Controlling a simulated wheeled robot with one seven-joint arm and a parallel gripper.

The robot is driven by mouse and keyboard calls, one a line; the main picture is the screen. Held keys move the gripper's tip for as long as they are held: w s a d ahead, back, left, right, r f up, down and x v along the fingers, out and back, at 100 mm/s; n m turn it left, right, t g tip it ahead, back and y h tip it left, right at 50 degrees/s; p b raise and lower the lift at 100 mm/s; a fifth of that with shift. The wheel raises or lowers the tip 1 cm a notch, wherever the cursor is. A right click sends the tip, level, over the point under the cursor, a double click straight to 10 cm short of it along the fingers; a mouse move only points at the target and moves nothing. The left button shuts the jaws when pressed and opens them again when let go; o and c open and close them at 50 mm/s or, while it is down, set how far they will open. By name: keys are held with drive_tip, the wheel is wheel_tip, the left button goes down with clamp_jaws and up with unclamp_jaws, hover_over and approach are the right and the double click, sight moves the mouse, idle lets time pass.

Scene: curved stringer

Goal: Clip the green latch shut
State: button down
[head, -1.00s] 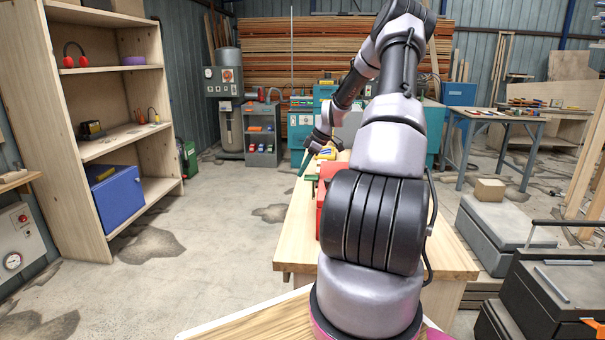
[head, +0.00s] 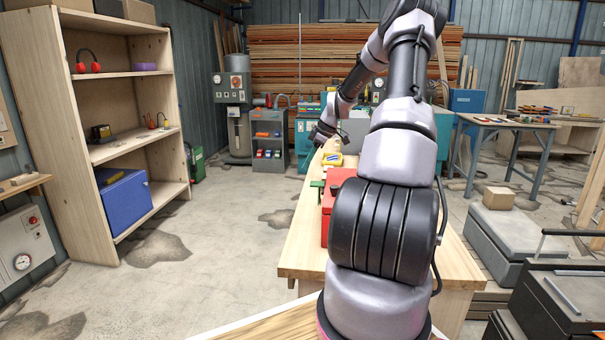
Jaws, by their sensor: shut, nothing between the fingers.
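A small green part (head: 317,186), which looks like the latch, sits at the left side of a red box (head: 339,182) on the wooden bench. It is small in the head view, and I cannot tell how far it is closed. My arm hides much of the red box. My gripper (head: 316,143) is beyond the box, above the bench's far left edge, apart from the green part. It is small and dark, with its fingers shut and nothing seen between them.
A yellow item (head: 332,159) lies on the bench (head: 301,247) beyond the red box. The bench's left strip is clear. A shelf unit (head: 120,60) stands at the left, with open floor between. Grey cases (head: 500,232) stand at the right.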

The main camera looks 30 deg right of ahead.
drive_tip(key=shift+d+f+v, duration=0.1)
drive_tip(key=shift+d+v, duration=0.1)
drive_tip(key=shift+v, duration=0.8)
drive_tip(key=shift+d+f+v, duration=0.1)
drive_tip(key=shift+d+v, duration=0.05)
drive_tip(key=shift+v, duration=0.85)
drive_tip(key=shift+s, duration=0.2)
drive_tip(key=s+a+r+m+h, duration=0.2)
drive_tip(key=s+a+r+m, duration=0.1)
drive_tip(key=s+a+r, duration=0.45)
drive_tip(key=s+a+r+m+h, duration=0.2)
drive_tip(key=s+a+r+m, duration=0.25)
drive_tip(key=a+r, duration=0.5)
drive_tip(key=s+a+r+m+t, duration=0.1)
drive_tip(key=s+a+m, duration=0.1)
drive_tip(key=s, duration=0.5)
drive_tip(key=s+a+r+m+t+y, duration=0.1)
drive_tip(key=s+a+r+m, duration=0.1)
drive_tip(key=s, duration=0.4)
drive_tip(key=s+a+r+m+t, duration=0.2)
drive_tip(key=s+a+m, duration=0.1)
drive_tip(key=s, duration=0.4)
drive_tip(key=shift+s+a+m+y, duration=0.3)
drive_tip(key=shift+s+a+m, duration=0.05)
drive_tip(key=shift+a, duration=0.2)
